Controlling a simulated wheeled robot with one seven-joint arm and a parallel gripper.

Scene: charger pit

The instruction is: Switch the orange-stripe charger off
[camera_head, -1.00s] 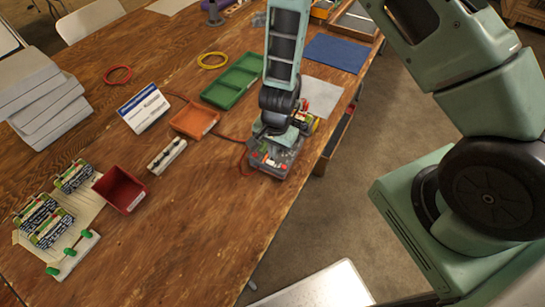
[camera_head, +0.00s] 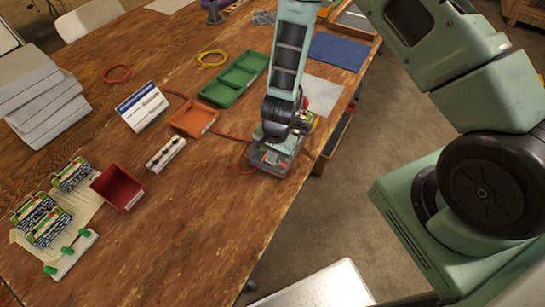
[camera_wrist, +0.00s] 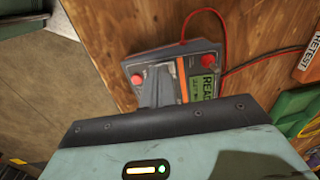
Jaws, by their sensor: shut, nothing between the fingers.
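The orange-stripe charger (camera_wrist: 212,58) is a grey box in the wrist view. It carries an orange stripe (camera_wrist: 182,80), a green lit display (camera_wrist: 205,86) with "READ" showing, and red round parts, one at the left (camera_wrist: 137,80) and one near the top. In the head view the charger (camera_head: 270,160) sits near the table's right edge, partly hidden by my arm. My gripper (camera_wrist: 155,68) is shut and empty, its fingers over the charger's face between the left red part and the stripe. I cannot tell whether they touch it.
A red cable (camera_wrist: 223,25) leaves the charger. An orange tray (camera_head: 194,119), a green tray (camera_head: 235,80) and a white socket strip (camera_head: 166,155) lie to its left. A red bin (camera_head: 119,188) and several battery packs (camera_head: 72,175) are farther left. The table front between is clear.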

